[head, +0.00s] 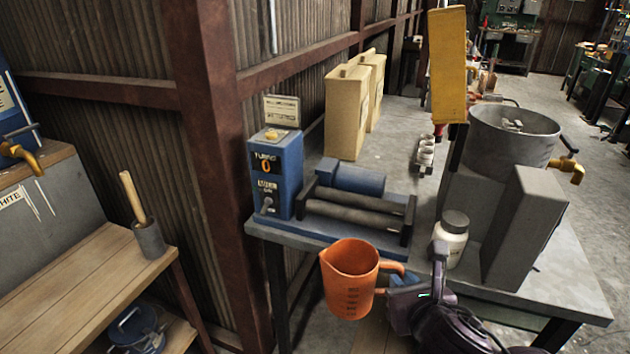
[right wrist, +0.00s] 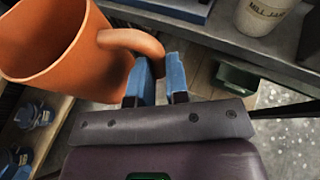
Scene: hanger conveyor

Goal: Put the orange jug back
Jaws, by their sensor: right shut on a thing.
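The orange jug (head: 350,278) hangs in the air just in front of the blue-grey table's front edge, upright or nearly so, with printed marks on its side. It also shows at the upper left of the right wrist view (right wrist: 55,45). My right gripper (head: 394,274) is shut on the jug's handle, on the jug's right side. Its blue fingers show close up in the right wrist view (right wrist: 161,78). The jug's inside looks empty in the head view, though its bottom is hidden. My left gripper is not in view.
The table (head: 565,285) bears a blue roller machine (head: 355,190), a white lidded jar (head: 451,240) and a large grey pot (head: 515,135) with a brass tap. A wooden bench (head: 85,270) at left has a pestle in a grey cup (head: 149,240) and much bare top.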

